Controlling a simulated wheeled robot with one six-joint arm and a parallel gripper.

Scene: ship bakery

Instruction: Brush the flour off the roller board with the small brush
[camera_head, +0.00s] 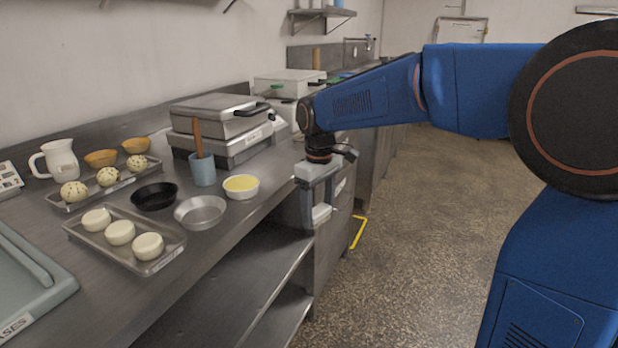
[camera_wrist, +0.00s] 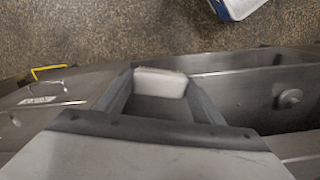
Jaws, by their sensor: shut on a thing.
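My gripper (camera_head: 318,205) points down at the counter's front edge, right of the yellow-filled bowl. Its two fingers are shut on a pale block (camera_wrist: 160,82), which also shows between them in the head view (camera_head: 321,214). I cannot tell from its shape whether this is the small brush. A pale green board (camera_head: 50,294) with a long raised bar lies at the bottom left of the head view, cut off by the frame; it may be the roller board. I cannot make out flour on it. A wooden handle (camera_head: 198,138) stands in a blue cup (camera_head: 203,172).
On the steel counter are a tray (camera_head: 160,262) of pale rounds, a tray (camera_head: 68,204) of speckled balls, a black bowl (camera_head: 155,196), a metal bowl (camera_head: 201,212), a yellow-filled bowl (camera_head: 241,187) and a lidded press (camera_head: 220,118). The floor (camera_head: 430,250) at the right is open.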

